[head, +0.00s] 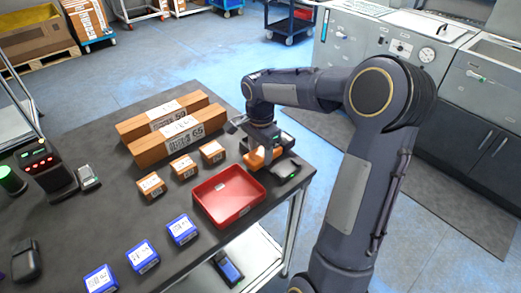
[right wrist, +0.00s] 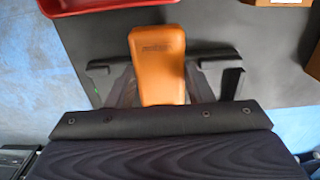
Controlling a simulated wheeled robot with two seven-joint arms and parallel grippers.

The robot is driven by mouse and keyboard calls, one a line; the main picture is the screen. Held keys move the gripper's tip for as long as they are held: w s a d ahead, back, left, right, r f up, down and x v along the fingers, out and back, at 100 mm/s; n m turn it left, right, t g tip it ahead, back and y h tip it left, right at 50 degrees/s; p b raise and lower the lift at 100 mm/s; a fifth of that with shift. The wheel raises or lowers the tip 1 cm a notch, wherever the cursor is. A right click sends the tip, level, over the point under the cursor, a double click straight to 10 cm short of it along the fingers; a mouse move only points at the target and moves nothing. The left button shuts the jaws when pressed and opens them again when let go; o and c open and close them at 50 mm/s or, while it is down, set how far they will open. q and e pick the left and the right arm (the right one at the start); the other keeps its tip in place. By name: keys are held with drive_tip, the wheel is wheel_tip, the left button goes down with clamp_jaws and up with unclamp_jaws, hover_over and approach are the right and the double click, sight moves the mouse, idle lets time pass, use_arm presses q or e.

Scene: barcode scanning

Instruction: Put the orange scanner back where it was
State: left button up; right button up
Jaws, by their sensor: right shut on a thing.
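The orange scanner (head: 254,159) is at the right end of the dark table, beside the red tray. My right gripper (head: 262,146) is shut on it from above. In the right wrist view the orange scanner (right wrist: 157,62) sits between the two dark fingers of my right gripper (right wrist: 160,82). Whether the scanner touches the table is hard to tell. A dark grey device with a pale top (head: 286,170) lies just right of the scanner, near the table edge. My left gripper is not in view.
The red tray (head: 208,207) stands left of the scanner. Small orange boxes (head: 184,167), long cardboard boxes (head: 186,136) and blue boxes (head: 141,256) cover the table further left. A dark device with red lights (head: 42,170) stands at far left. The table's right edge is close.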

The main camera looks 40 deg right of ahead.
sight(260, 153)
drive_tip(key=o, duration=0.9)
drive_tip(key=shift+f, duration=0.1)
drive_tip(key=shift+c, duration=0.2)
wheel_tip(260, 153, up, 12)
drive_tip(key=p, duration=0.1)
drive_tip(key=s+a+f+n+t+y, duration=0.2)
drive_tip(key=s+a+f+n, duration=0.1)
drive_tip(key=s+a+n, duration=0.4)
drive_tip(key=s+a+f+n+t+y, duration=0.1)
drive_tip(key=s+a+n, duration=0.6)
drive_tip(key=s, duration=0.7)
drive_tip(key=f+n+t, duration=0.1)
drive_tip(key=t, duration=0.1)
drive_tip(key=shift+s+f+t+y, duration=0.25)
drive_tip(key=shift+f+t+y, duration=0.05)
drive_tip(key=shift+f+y, duration=0.1)
